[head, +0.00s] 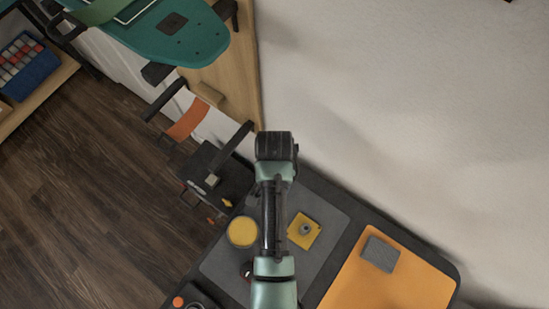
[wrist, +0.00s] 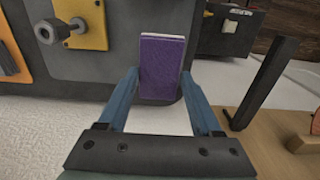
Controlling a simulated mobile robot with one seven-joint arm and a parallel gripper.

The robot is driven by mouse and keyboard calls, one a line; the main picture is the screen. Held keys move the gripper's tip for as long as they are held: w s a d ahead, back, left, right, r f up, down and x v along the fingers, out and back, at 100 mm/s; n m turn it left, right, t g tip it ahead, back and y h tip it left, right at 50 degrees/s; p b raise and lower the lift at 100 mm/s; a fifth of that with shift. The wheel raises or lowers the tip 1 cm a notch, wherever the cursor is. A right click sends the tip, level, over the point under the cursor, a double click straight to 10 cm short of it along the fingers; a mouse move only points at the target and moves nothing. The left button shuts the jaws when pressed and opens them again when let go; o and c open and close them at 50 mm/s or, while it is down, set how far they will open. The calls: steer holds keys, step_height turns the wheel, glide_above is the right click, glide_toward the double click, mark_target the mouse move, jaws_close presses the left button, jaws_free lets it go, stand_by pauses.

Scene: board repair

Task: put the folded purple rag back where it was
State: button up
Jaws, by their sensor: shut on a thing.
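The folded purple rag (wrist: 162,66) is a small upright rectangle with a pale top edge in the wrist view. My gripper (wrist: 160,76) has its two blue fingers on either side of the rag, shut on it at its side edges. The rag's lower end hangs between the fingers, in front of the dark table's edge and pale floor or wall. In the head view my arm covers the gripper, and the rag does not show there.
The dark table bears a grey mat (head: 330,212), a yellow square plate with a grey knob (head: 304,231), a yellow disc (head: 242,232) and an orange mat (head: 372,283) with a grey block (head: 380,253). A wooden panel with dark pegs (wrist: 262,85) and a teal board (head: 172,40) are nearby.

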step_height(320, 180, down, 5)
steer(key=shift+r, duration=0.2)
steer(key=o, duration=1.2)
steer(key=shift+r, duration=0.1)
step_height(320, 180, up, 12)
steer(key=shift+f+p, duration=0.1)
steer(key=shift+p, duration=0.25)
